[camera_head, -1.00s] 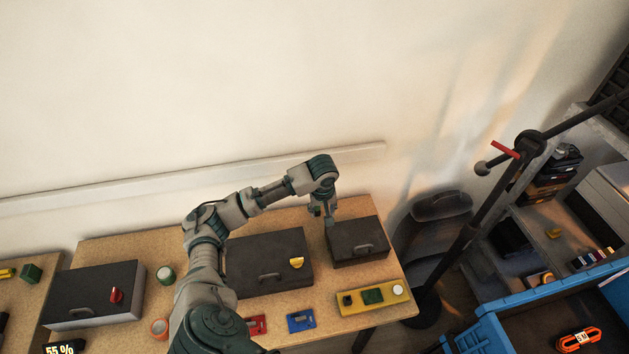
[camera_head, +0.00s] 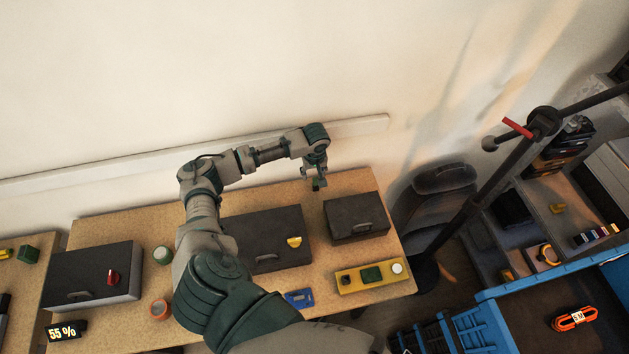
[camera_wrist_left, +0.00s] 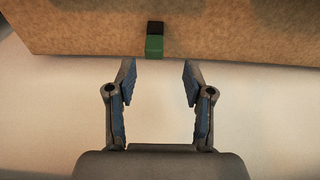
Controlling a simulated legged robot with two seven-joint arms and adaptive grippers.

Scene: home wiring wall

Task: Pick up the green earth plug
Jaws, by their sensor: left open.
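A small green plug with a black end (camera_wrist_left: 155,45) lies at the edge of the brown tabletop in the left wrist view. My left gripper (camera_wrist_left: 158,80) is open and empty. The plug is ahead of its fingertips, lined up with the gap between them and apart from both. In the head view my left gripper (camera_head: 318,188) hangs near the table's back edge, behind the small dark box. A small green patch shows at its fingertips there, too small to tell clearly. My right gripper is not in view.
Dark boxes with handles (camera_head: 357,218) (camera_head: 265,237) stand on the table. A yellow strip (camera_head: 350,281) carrying black, green and white parts lies at the front right. Another green block (camera_head: 28,254) is far left. A dark stand (camera_head: 468,212) and blue crate (camera_head: 490,320) are at right.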

